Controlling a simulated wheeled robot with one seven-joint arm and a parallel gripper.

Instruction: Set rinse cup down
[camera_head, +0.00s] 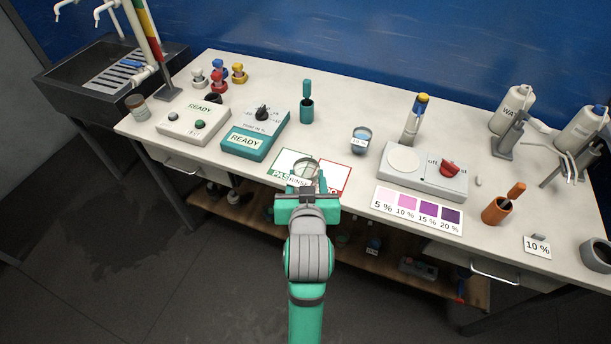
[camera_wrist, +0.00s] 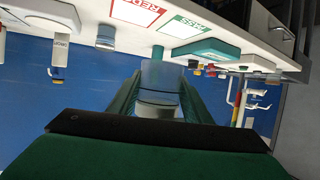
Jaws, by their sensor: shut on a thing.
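The rinse cup (camera_head: 306,168) is a clear cup with a white label that reads RINSE. My gripper (camera_head: 307,190) is shut on it at the front edge of the bench, in front of the marked mats. In the wrist view the cup (camera_wrist: 159,76) sits between the two green fingers of my gripper (camera_wrist: 158,100). That view is upside down, and the bench top is at its upper edge. The head view does not clearly show whether the cup touches the bench.
Behind the cup lie a green-bordered PASS mat (camera_head: 286,161) and a red-bordered mat (camera_head: 336,177). A small labelled cup (camera_head: 361,140) stands behind them. A teal READY box (camera_head: 256,133) is left; a stirrer plate (camera_head: 424,172) and purple colour chart (camera_head: 417,209) are right.

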